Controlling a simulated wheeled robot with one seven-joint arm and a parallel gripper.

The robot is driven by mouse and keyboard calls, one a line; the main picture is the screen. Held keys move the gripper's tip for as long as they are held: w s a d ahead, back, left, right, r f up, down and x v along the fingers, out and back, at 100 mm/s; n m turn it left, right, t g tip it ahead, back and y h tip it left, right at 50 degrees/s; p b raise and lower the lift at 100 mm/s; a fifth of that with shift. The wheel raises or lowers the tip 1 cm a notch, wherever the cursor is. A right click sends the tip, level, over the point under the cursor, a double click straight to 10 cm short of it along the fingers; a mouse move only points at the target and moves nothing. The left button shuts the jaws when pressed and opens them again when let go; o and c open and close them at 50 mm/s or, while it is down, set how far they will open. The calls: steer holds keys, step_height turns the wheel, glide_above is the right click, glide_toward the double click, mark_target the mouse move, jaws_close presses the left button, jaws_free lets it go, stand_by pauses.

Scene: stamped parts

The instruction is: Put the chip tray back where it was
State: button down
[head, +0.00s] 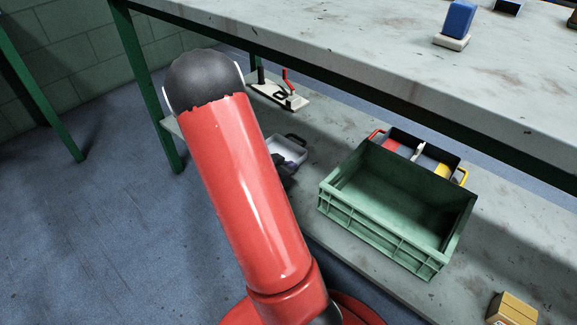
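A pale grey tray (291,150) with a dark handle, which looks like the chip tray, is at the left part of the lower shelf. My red arm link hides its left side. A dark piece (284,169) at the tray's near edge, beside my arm, may be part of my gripper. The fingers do not show, so I cannot tell whether they are open or touch the tray.
On the lower shelf (365,255) stand an empty green crate (345,212), a black organiser with red and yellow parts (417,153) behind it, a clamp on a board (280,94) and a yellow box (512,309). The workbench top (330,35) overhangs the shelf. A blue block (460,18) stands on top.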

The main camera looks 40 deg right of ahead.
steer(key=c, duration=1.7)
jaws_free()
